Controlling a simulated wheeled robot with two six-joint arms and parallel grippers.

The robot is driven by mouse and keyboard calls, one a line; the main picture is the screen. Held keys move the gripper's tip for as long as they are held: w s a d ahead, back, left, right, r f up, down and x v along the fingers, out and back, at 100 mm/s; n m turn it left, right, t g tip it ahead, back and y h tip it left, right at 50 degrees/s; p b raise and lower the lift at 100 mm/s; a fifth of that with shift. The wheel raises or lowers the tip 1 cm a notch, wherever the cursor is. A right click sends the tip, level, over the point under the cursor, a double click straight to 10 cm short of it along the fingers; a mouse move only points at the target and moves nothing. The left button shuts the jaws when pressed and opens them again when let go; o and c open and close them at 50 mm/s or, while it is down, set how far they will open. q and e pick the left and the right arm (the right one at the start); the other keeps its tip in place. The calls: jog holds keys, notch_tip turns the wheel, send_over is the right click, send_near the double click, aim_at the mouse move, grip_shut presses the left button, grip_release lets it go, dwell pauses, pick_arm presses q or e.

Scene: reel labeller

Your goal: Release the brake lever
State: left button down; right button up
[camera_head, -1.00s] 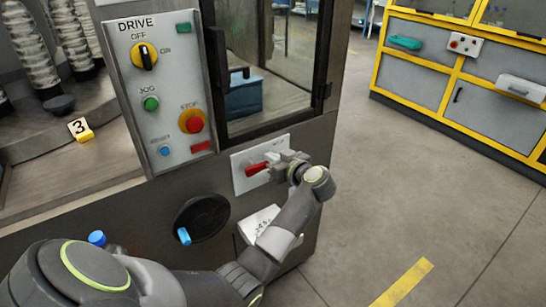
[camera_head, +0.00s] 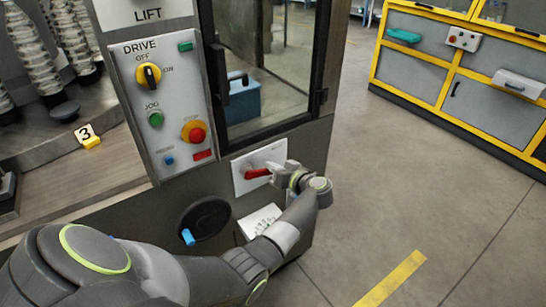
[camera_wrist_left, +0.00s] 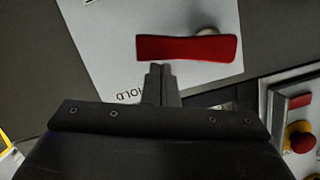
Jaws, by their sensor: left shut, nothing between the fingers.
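The red brake lever (camera_head: 257,173) sits on a white plate (camera_head: 241,184) low on the machine front, below the glass door. In the left wrist view the lever (camera_wrist_left: 188,48) lies across the plate, its round pivot near the right end. My left gripper (camera_head: 273,167) is at the lever's right end in the head view and hides part of the plate. In the left wrist view the fingers (camera_wrist_left: 159,70) are together, with their tips just beside the lever's edge. I cannot tell whether they touch it. My right gripper is not in view.
A drive panel (camera_head: 168,120) with a knob and buttons is up and left of the lever. A black handwheel (camera_head: 206,217) with a blue grip is below left. A yellow-framed cabinet (camera_head: 462,75) stands at the back right. The floor right of the machine is clear.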

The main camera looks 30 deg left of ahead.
aim_at(269, 174)
pick_arm(q)
jog(key=shift+f+m+g+p, duration=0.3)
jog(key=shift+f+m+p, duration=0.1)
jog(key=shift+m+p, duration=0.35)
notch_tip(269, 174, down, 3)
jog(key=m+g+y, duration=0.1)
jog(key=m, duration=0.2)
jog(key=shift+s+m, duration=0.1)
jog(key=shift+m, duration=0.15)
jog(key=shift+s+a+f+m+y, duration=0.1)
jog(key=shift+s+f+m+y, duration=0.15)
jog(key=shift+m, duration=0.25)
jog(key=shift+s+a+f+m+y, duration=0.15)
jog(key=shift+f+m, duration=0.15)
jog(key=shift+m, duration=0.2)
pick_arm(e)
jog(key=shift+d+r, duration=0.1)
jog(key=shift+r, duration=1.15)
pick_arm(q)
jog(key=shift+w, duration=0.1)
